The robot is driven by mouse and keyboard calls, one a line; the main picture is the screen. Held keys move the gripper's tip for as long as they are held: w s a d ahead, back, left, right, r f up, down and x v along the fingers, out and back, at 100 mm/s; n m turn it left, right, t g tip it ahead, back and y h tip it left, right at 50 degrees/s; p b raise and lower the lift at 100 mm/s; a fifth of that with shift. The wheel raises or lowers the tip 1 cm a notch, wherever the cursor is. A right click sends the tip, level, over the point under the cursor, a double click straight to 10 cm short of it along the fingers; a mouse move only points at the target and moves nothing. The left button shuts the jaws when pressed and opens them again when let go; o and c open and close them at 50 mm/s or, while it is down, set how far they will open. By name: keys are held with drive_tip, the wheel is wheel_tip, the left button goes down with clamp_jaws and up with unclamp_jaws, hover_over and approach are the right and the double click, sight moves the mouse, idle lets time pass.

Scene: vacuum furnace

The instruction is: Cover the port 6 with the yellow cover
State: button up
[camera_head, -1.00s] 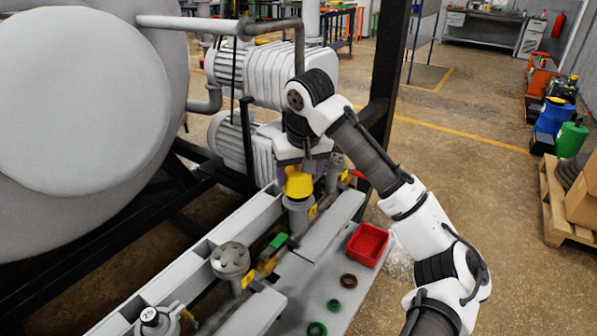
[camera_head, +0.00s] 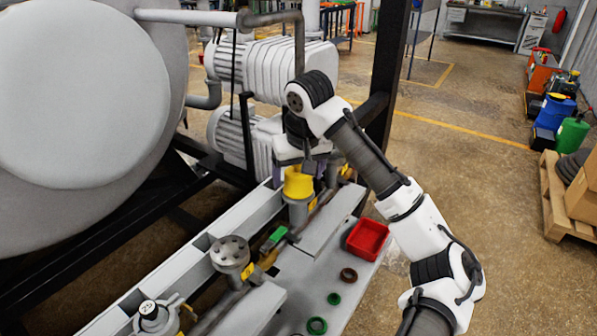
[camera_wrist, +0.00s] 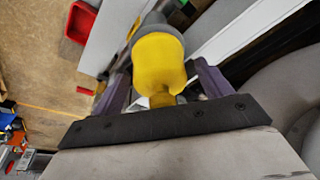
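The yellow cover (camera_head: 298,183) sits upright on top of a grey upright port (camera_head: 298,211) on the pipe row below the pumps. In the wrist view the cover (camera_wrist: 158,62) meets the grey port end (camera_wrist: 155,28), and its narrow knob points toward my gripper. My gripper (camera_wrist: 163,80) has its two purple fingers spread on either side of the cover, with gaps visible at both sides. In the head view my gripper (camera_head: 300,168) is directly above the cover, its fingers partly hidden. No readable number 6 shows on this port.
A grey flanged port (camera_head: 230,252) and a valve marked 25 (camera_head: 150,310) stand nearer. Pump housings (camera_head: 270,72) and a black post (camera_head: 388,80) stand close to my arm.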

drive_tip(key=shift+o, duration=0.6)
drive_tip(key=shift+r, duration=0.1)
drive_tip(key=v, duration=1.3)
drive_tip(key=shift+s+r+b, duration=0.25)
drive_tip(key=shift+r+b, duration=0.05)
drive_tip(key=shift+b, duration=0.15)
drive_tip(key=shift+d, duration=0.1)
